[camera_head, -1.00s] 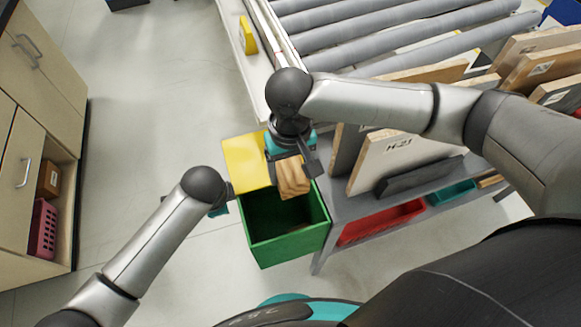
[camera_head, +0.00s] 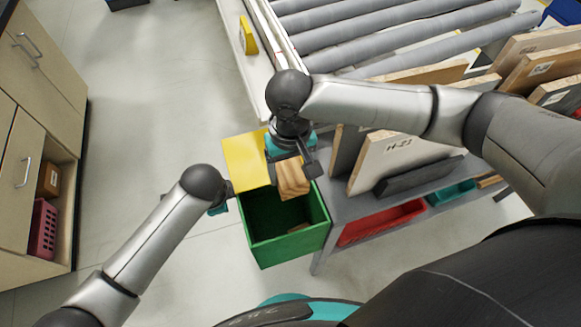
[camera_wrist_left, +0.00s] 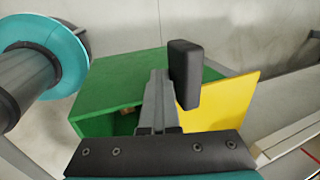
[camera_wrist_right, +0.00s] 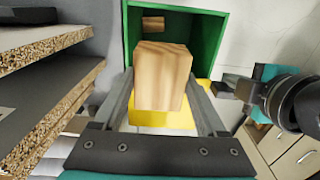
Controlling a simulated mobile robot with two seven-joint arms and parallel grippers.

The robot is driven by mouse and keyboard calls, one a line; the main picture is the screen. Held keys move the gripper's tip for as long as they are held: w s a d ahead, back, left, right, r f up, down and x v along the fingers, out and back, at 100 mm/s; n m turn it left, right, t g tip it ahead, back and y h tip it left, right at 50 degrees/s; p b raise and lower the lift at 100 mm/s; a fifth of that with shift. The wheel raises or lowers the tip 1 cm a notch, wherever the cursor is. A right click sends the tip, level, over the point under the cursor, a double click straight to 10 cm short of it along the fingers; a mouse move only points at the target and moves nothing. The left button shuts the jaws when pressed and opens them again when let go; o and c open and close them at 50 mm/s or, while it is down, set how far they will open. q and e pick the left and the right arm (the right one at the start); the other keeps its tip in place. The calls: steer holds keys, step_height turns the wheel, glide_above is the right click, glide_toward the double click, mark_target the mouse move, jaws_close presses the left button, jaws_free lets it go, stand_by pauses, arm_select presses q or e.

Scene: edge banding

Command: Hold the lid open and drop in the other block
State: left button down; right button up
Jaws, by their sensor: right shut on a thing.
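A green bin (camera_head: 290,247) stands on the floor beside the shelf, its yellow lid (camera_head: 245,160) raised open at the far side. My right gripper (camera_head: 293,172) is shut on a wooden block (camera_head: 292,180) above the bin opening. The right wrist view shows this block (camera_wrist_right: 162,72) between the fingers, and another block (camera_wrist_right: 153,23) lying inside the bin. My left gripper (camera_wrist_left: 170,95) has its fingers together, with nothing seen between them, near the yellow lid (camera_wrist_left: 220,103). Whether it touches the lid is unclear. Its fingertips are hidden in the head view.
A grey shelf with upright boards (camera_head: 390,160), a red tray (camera_head: 382,222) and a teal tray (camera_head: 451,193) stands right of the bin. A roller conveyor (camera_head: 400,30) lies beyond. Cabinets (camera_head: 30,140) stand at far left, with free floor between.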

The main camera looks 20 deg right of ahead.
steer(key=shift+f, duration=1.55)
steer(key=o, duration=1.4)
steer(key=shift+r, duration=6)
